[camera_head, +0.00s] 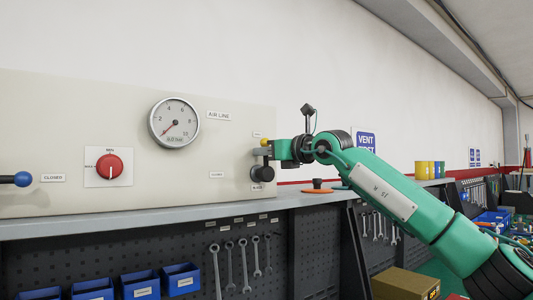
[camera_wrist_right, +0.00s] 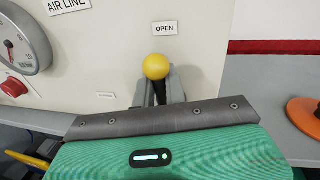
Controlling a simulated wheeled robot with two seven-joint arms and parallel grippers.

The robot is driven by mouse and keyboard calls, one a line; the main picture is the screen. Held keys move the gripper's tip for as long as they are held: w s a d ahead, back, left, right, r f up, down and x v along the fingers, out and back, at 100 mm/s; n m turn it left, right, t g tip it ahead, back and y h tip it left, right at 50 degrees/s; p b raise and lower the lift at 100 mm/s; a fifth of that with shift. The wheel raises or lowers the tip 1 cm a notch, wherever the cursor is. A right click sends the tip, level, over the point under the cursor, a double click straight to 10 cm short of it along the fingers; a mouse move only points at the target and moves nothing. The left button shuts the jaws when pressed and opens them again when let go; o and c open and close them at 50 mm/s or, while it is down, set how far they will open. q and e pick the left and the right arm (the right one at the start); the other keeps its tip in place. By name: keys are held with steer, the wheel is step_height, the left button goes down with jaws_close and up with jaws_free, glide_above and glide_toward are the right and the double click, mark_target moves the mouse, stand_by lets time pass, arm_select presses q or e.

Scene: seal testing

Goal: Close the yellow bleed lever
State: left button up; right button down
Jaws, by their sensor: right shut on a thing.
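The yellow bleed lever shows as a yellow ball knob (camera_wrist_right: 156,67) in the wrist view, just below the OPEN label (camera_wrist_right: 165,28). In the head view the knob (camera_head: 264,142) is a small yellow spot at the panel's right end, above a dark round valve body (camera_head: 262,173). My right gripper (camera_wrist_right: 158,92) is shut on the lever just below the knob, with its fingers on either side. The lever's lower part is hidden by the gripper. A small CLOSED label (camera_wrist_right: 105,95) is lower left of the knob. My left gripper is not in view.
The pale panel (camera_head: 60,115) carries a gauge (camera_head: 174,122), a red rotary knob (camera_head: 109,166) and a blue-ended lever (camera_head: 22,179). A grey ledge (camera_head: 130,218) runs below it. An orange disc (camera_wrist_right: 306,115) lies on the ledge to the right.

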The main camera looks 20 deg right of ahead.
steer(key=shift+s+a+r+n+b, duration=0.15)
steer(key=shift+s+a+n+b, duration=0.1)
steer(key=shift+n, duration=0.3)
steer(key=shift+s+a+r+n+b, duration=0.1)
steer(key=shift+a+r+n+b, duration=0.1)
steer(key=shift+n, duration=0.35)
steer(key=shift+s+a+f+n+h+b, duration=0.2)
steer(key=shift+a+n+h+b, duration=0.3)
steer(key=shift+n, duration=0.7)
steer(key=n, duration=0.1)
steer(key=a+f+n, duration=0.1)
steer(key=a+n+b, duration=0.1)
steer(key=n, duration=0.1)
steer(key=shift+s+f+g+h, duration=0.3)
steer(key=shift+h, duration=0.1)
steer(key=f+n, duration=0.1)
steer(key=n, duration=0.1)
steer(key=a+f+n+b, duration=0.1)
steer(key=shift+s+a+f+n+h, duration=0.1)
steer(key=shift+s+f+n+h, duration=0.05)
steer(key=shift+n+h, duration=0.25)
steer(key=shift+a+f+n+h+b, duration=0.15)
steer(key=shift+f+n+h+b, duration=0.35)
steer(key=shift+f+n, duration=0.55)
steer(key=shift+n, duration=0.45)
steer(key=shift+f, duration=0.2)
